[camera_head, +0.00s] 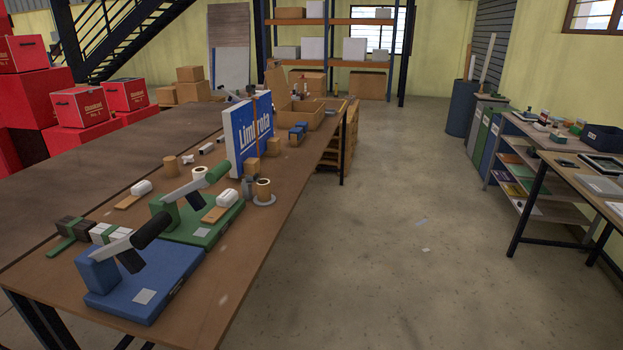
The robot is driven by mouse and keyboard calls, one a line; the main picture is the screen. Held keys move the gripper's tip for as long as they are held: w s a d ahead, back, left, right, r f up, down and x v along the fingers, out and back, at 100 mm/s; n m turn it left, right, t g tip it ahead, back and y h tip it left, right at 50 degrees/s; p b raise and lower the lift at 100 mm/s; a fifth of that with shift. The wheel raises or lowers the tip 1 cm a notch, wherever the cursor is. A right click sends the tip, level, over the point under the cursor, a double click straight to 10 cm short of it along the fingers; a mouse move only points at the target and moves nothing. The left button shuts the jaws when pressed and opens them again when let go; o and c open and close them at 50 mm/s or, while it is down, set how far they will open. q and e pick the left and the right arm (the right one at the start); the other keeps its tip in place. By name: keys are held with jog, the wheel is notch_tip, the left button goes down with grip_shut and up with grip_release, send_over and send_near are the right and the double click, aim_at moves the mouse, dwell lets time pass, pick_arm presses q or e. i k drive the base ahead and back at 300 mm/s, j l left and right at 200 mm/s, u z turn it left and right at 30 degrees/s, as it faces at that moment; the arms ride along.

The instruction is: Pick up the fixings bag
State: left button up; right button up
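I cannot make out a fixings bag for certain in the head view. Many small items lie on the long brown workbench (240,262) at left, and some are too small to tell apart. A blue and white sign box (249,134) reading "Limbrota" stands upright on the bench. Small blue items (298,131) sit near its right side at the bench edge. Neither of my grippers is in view.
A blue-based lever tool (150,281) and a green-based one (205,225) stand on the near bench. An open cardboard box (303,115) is at its far end. A shelf unit (530,165) and a side table (590,180) stand at right.

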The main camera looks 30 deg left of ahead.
aim_at(227, 199)
jog(key=u, duration=1.55)
